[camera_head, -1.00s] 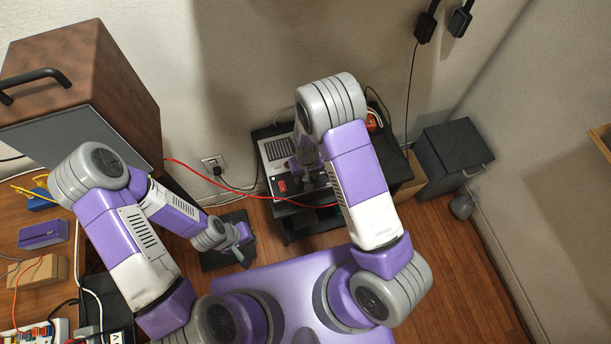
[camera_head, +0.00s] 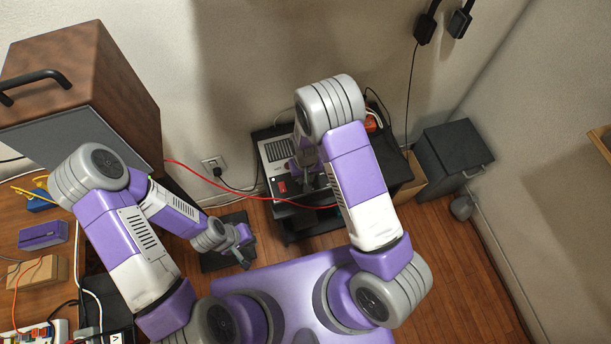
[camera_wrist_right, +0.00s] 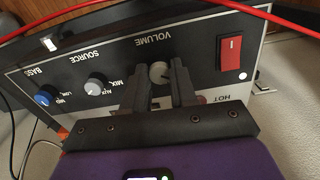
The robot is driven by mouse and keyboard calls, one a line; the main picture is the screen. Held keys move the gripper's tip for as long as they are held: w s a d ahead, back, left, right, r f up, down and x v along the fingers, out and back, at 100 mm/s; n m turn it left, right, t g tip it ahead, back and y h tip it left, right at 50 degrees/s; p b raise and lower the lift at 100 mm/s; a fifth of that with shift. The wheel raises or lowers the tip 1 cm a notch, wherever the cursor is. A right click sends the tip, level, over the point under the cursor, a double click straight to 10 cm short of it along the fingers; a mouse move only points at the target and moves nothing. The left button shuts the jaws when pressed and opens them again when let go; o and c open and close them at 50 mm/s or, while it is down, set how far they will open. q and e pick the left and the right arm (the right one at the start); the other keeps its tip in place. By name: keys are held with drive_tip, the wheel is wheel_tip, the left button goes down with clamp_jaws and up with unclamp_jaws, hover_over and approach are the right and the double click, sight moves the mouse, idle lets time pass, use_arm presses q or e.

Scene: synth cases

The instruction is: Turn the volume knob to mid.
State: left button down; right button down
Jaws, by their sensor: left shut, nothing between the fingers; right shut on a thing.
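The volume knob (camera_wrist_right: 160,72) is small and pale, under the word VOLUME on a dark panel (camera_wrist_right: 120,50) in the right wrist view. My right gripper (camera_wrist_right: 161,84) is shut on it, one dark finger on each side. The fingers hide parts of the knob and any scale marks around it, so I cannot read its setting. In the head view the right gripper is at the device on the black stand, partly hidden by my arm. My left gripper (camera_head: 244,260) is shut and empty, low over the floor, away from the device.
A red rocker switch (camera_wrist_right: 230,53) sits right of the knob. The source knob (camera_wrist_right: 97,86) and blue bass knob (camera_wrist_right: 46,97) sit left. A red cable (camera_wrist_right: 225,6) crosses above the panel. In the head view, a dark box (camera_head: 452,158) stands right of the stand.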

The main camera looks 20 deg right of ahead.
drive_tip(key=m+p, duration=0.1)
drive_tip(key=m, duration=0.4)
drive_tip(key=shift+m, duration=0.3)
drive_tip(key=m+p, duration=0.1)
drive_tip(key=m, duration=0.4)
drive_tip(key=shift+m, duration=0.4)
drive_tip(key=c, duration=0.9)
unclamp_jaws()
wheel_tip(320, 180, up, 8)
drive_tip(key=shift+f+p, duration=0.2)
drive_tip(key=shift+p, duration=0.85)
